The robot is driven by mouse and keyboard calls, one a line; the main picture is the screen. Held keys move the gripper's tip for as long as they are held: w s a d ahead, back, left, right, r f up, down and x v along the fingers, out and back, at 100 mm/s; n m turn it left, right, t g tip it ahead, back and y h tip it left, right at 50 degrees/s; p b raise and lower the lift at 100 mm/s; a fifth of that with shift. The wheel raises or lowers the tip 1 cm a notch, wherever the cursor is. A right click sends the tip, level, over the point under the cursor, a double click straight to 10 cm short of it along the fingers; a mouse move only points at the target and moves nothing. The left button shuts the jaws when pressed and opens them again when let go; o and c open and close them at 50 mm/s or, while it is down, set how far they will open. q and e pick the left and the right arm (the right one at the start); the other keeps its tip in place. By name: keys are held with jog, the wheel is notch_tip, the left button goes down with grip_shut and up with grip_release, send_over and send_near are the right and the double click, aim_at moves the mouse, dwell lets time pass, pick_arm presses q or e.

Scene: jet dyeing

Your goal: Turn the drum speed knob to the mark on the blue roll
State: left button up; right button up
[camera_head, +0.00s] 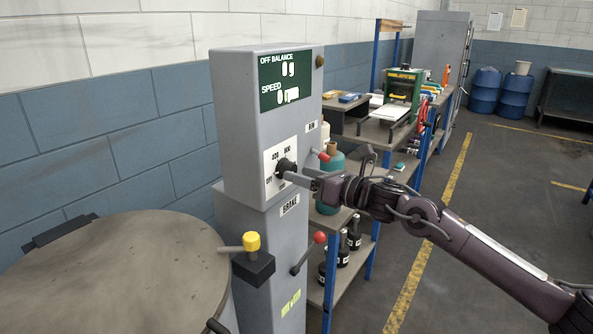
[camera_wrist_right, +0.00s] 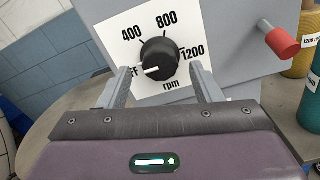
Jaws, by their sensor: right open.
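The drum speed knob (camera_wrist_right: 158,58) is black and round on a white dial plate (camera_wrist_right: 112,40) marked OFF, 400, 800 and 1200 rpm. Its white pointer line points left, toward OFF. The knob also shows on the grey control column in the head view (camera_head: 285,166). My right gripper (camera_wrist_right: 160,72) is open, with one finger on each side of the knob; contact cannot be told. A blue-green roll (camera_wrist_right: 311,112) is cut off at the right edge of the wrist view; its label is not readable. It seems to stand behind the column in the head view (camera_head: 329,182). My left gripper is not in view.
The display (camera_head: 285,80) reads speed 0 rpm. A red-tipped lever (camera_wrist_right: 282,42) projects right of the dial. Below are a yellow-topped handle (camera_head: 251,242) and a red-knobbed brake lever (camera_head: 319,237). A round drum top (camera_head: 120,270) fills the lower left. A yellowish roll is labelled 1200 (camera_wrist_right: 309,42).

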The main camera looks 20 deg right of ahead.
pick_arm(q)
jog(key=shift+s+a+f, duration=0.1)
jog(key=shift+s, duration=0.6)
pick_arm(e)
jog(key=shift+x, duration=1.45)
jog(key=c, duration=1)
